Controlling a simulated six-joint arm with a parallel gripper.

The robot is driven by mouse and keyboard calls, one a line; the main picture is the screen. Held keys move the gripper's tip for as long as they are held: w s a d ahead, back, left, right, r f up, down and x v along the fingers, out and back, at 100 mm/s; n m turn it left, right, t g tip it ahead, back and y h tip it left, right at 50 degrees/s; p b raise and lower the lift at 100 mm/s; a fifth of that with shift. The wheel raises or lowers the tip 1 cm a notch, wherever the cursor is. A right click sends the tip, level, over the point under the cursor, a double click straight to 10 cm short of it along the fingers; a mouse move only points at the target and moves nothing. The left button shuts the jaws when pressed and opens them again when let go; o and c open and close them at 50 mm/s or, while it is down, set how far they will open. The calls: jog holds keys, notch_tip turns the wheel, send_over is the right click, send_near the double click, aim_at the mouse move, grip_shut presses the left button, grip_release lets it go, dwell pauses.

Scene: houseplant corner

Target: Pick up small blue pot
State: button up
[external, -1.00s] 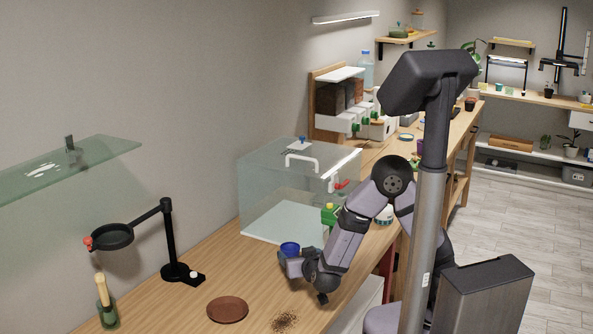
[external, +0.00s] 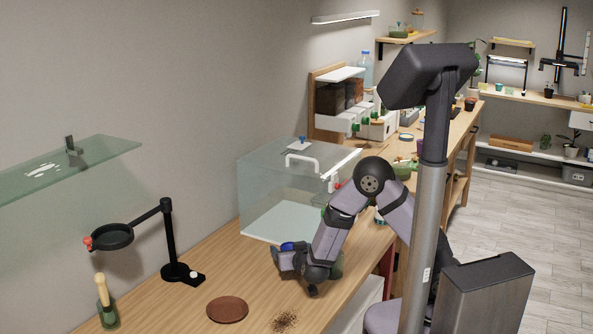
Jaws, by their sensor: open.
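The small blue pot (external: 287,246) is on the wooden bench in front of the clear box. Only its upper part shows; my gripper and wrist hide the rest. My gripper (external: 282,262) is low over the bench, its jaws open, on the near side of the pot. From this angle I cannot tell whether the jaws are around the pot or beside it, or whether they touch it.
The clear box (external: 262,192) with white handles stands just behind the pot. A brown saucer (external: 227,310) and spilled soil (external: 285,320) lie in front. A black magnifier stand (external: 169,240) is at left. A green object (external: 336,267) is partly hidden behind my arm.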

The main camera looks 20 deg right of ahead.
jog(key=c, duration=1.1)
jog(key=shift+a+r, duration=0.1)
jog(key=shift+s+a+r, duration=0.25)
jog(key=shift+r, duration=0.05)
notch_tip(320, 180, up, 6)
jog(key=s+a+b, duration=0.2)
jog(key=s+a, duration=1.1)
jog(key=shift+s+a+r, duration=0.15)
jog(key=shift+s+a, duration=0.2)
